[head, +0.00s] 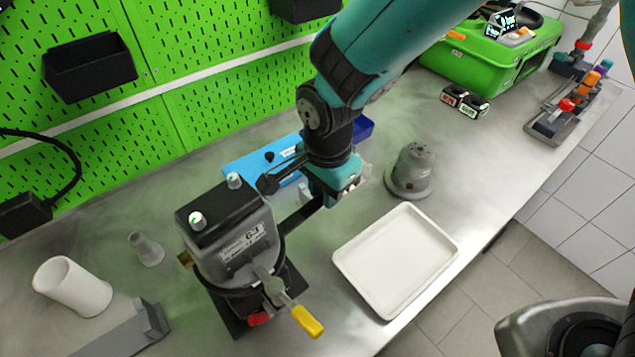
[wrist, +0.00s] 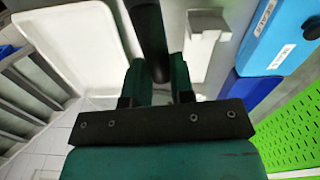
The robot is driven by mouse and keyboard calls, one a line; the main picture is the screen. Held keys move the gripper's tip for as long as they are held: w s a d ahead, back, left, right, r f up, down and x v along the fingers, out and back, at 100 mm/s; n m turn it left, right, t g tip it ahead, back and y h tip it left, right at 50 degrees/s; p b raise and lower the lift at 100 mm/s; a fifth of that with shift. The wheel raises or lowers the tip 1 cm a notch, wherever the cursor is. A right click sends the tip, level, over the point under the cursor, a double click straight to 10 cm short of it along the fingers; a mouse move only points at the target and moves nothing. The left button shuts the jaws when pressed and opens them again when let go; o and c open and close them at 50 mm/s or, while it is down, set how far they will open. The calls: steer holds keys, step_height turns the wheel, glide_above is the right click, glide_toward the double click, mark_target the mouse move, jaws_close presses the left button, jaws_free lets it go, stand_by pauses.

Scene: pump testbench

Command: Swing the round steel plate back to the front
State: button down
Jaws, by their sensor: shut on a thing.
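The pump unit (head: 235,240) stands at the lower left of the head view, with a black top carrying two knobs and a yellow-tipped lever (head: 307,321) in front. A dark bar (head: 302,216) reaches from its right side to my gripper (head: 325,196). In the wrist view my gripper (wrist: 158,85) has its teal fingers on either side of a dark bar (wrist: 149,35) and is shut on it. I cannot make out a round steel plate clearly; the pump and my gripper may hide it.
A white tray (head: 395,262) lies right of the pump. A grey round-based part (head: 411,172) stands behind it. A blue case (head: 250,166) lies behind my gripper, near the green pegboard (head: 165,110).

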steer(key=shift+s+d+m, duration=0.3)
steer(key=shift+s, duration=0.1)
stand_by(0.3)
steer(key=c, duration=1)
jaws_free()
steer(key=shift+r, duration=0.1)
steer(key=shift+r+b, duration=1.05)
steer(key=shift+r, duration=7.6)
steer(key=shift+d, duration=0.15)
